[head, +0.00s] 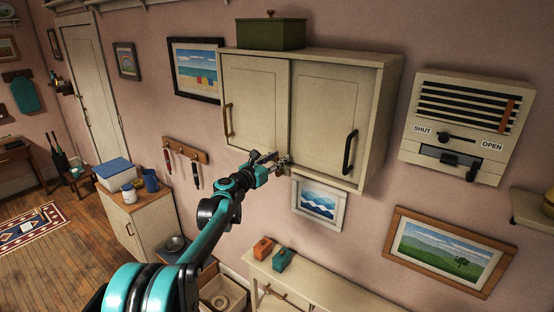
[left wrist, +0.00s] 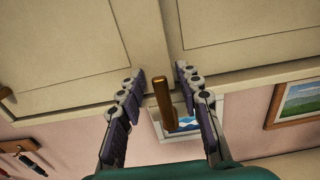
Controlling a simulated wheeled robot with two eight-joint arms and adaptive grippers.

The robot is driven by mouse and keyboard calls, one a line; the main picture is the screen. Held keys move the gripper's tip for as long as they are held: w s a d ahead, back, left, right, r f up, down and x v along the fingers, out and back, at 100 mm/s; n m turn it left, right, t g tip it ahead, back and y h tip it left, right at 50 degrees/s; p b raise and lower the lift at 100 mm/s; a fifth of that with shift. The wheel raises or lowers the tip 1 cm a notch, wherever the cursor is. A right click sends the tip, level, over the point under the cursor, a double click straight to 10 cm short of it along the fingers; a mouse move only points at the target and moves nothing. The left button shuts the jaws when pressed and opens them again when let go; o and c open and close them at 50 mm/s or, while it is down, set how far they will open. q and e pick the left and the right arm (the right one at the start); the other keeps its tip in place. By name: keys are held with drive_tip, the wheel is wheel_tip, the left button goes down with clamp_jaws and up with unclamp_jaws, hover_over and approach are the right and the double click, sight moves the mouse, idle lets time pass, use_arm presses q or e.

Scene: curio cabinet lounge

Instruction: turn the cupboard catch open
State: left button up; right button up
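The cream cupboard (head: 255,100) hangs on the pink wall, with two doors that both look closed. A bronze bar, which looks like the catch (left wrist: 163,98), sits at the cupboard's lower edge near the line between the doors. My left gripper (head: 277,161) is at that lower edge. In the left wrist view the left gripper (left wrist: 160,76) is open, with one finger on each side of the catch and gaps visible on both sides. In the head view the fingers mostly hide the catch. My right gripper is not in view.
A bronze handle (head: 228,120) is on the left door and a black handle (head: 349,152) on the right door. A small wave picture (head: 319,204) hangs just below the cupboard. A louvred panel marked SHUT and OPEN (head: 466,125) is to the right. A green box (head: 270,33) stands on top.

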use_arm(q)
clamp_jaws()
drive_tip(key=shift+s+d+f+m+b, duration=0.15)
drive_tip(key=shift+s+d+m+b, duration=0.15)
drive_tip(key=shift+m+b, duration=0.4)
drive_tip(key=shift+s+d+f+m+b, duration=0.1)
drive_tip(key=shift+s+d+m+b, duration=0.1)
drive_tip(key=shift+d+m+b, duration=0.45)
drive_tip(key=shift+s+d+f+m+b, duration=0.1)
drive_tip(key=shift+s+d+m+b, duration=0.2)
drive_tip(key=shift+m, duration=0.4)
drive_tip(key=shift+s+d+f+m+b, duration=0.15)
drive_tip(key=shift+m+b, duration=0.2)
drive_tip(key=shift+m, duration=0.4)
drive_tip(key=shift+s+d+f+m+b, duration=0.15)
drive_tip(key=shift+m+b, duration=0.2)
drive_tip(key=shift+m, duration=0.35)
drive_tip(key=shift+o, duration=0.2)
unclamp_jaws()
